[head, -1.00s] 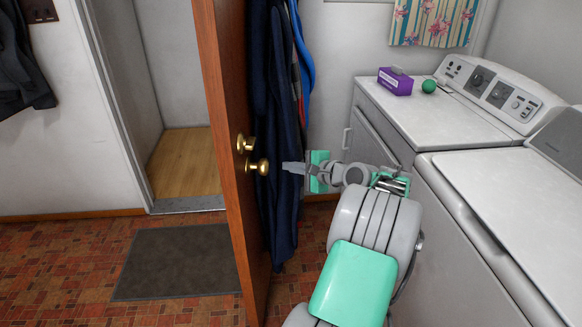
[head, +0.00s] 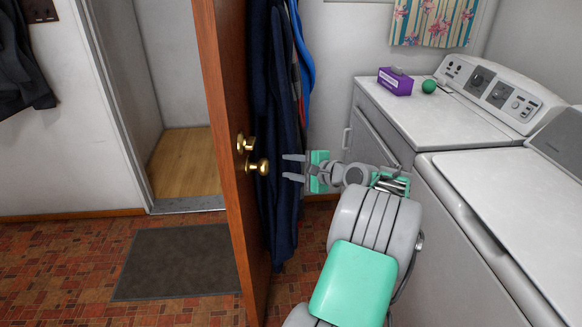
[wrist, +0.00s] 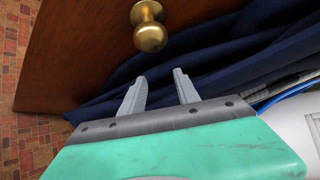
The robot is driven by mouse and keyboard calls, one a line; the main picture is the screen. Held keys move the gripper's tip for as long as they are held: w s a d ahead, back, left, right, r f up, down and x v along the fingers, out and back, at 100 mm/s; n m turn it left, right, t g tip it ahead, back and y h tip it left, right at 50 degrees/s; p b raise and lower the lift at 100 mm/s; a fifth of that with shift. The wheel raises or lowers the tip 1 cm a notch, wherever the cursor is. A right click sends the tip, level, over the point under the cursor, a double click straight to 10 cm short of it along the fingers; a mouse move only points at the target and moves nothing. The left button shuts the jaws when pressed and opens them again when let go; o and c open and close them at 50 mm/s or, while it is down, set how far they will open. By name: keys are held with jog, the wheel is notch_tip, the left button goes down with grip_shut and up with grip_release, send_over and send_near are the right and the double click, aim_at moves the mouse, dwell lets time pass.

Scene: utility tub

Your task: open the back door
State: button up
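The back door (head: 226,130) is a brown wooden door standing swung open into the room, seen nearly edge-on, with the doorway clear to its left. It has a brass knob on each face; the near-side knob (head: 259,167) faces my gripper. My gripper (head: 291,168) is to the right of that knob, its fingers spread and empty, pointing left toward the door. In the wrist view the brass knob (wrist: 150,33) is beyond the fingertips (wrist: 159,82), with a gap between them. Nothing is held.
Dark blue clothing (head: 275,120) hangs behind the door and close to my fingers. A washer and dryer (head: 400,105) stand at the right, with a purple box (head: 394,83) and green ball (head: 428,86) on top. A grey mat (head: 178,263) lies on the floor.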

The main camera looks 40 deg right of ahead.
jog(key=o, duration=0.6)
jog(key=v, duration=0.7)
jog(key=shift+s, duration=0.4)
jog(key=shift+r, duration=0.15)
